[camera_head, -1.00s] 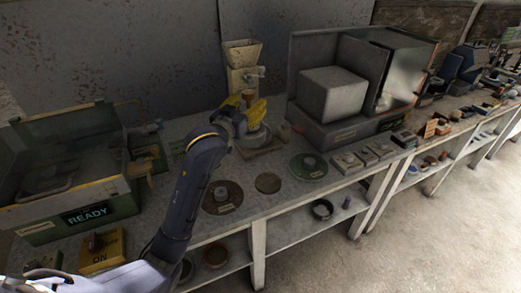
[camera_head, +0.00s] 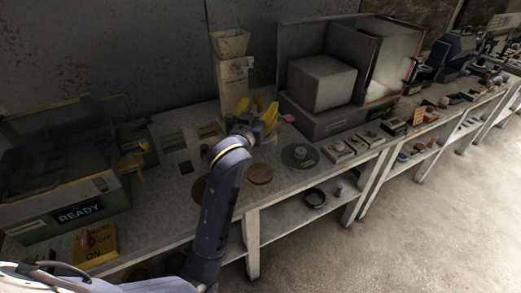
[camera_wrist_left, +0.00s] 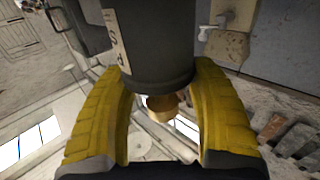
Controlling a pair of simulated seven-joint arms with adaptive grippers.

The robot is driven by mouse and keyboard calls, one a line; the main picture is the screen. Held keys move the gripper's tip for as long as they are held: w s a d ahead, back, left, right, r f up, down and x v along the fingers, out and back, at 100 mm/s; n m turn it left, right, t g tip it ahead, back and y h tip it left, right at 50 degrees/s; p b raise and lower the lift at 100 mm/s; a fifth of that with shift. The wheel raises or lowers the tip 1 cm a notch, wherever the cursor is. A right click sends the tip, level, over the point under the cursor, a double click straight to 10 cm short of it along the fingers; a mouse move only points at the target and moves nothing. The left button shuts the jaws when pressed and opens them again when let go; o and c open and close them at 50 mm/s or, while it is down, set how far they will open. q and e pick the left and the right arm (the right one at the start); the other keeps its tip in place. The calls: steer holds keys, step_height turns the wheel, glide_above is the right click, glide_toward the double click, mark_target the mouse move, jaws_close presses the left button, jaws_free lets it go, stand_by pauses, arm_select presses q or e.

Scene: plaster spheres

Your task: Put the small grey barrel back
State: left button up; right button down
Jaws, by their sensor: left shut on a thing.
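My left gripper (camera_head: 256,113) has yellow fingers and is beside the hopper-topped dispenser (camera_head: 232,75), at its right in the head view. In the left wrist view the fingers (camera_wrist_left: 156,85) are shut on the small grey barrel (camera_wrist_left: 150,45), one on each side of its lower end. The barrel is a dark grey cylinder with a pale lettered label. A brownish piece (camera_wrist_left: 162,106) shows just below its end; I cannot tell whether it is attached. In the head view the barrel is mostly hidden by the gripper. My right gripper is not in view.
A big grey cabinet (camera_head: 337,121) stands right of the gripper. A green disc (camera_head: 299,156) and a brown disc (camera_head: 260,174) lie in front. A green machine with a READY display (camera_head: 79,213) is at the left. Small blocks (camera_head: 337,152) line the bench's right part.

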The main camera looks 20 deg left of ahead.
arm_select(q)
step_height(320, 180, down, 14)
steer(key=shift+f, duration=0.2)
stand_by(0.5)
steer(key=shift+f, duration=0.1)
steer(key=o, duration=1.6)
steer(key=shift+f, duration=0.1)
steer(key=s, duration=1.2)
steer(key=shift+a, duration=0.1)
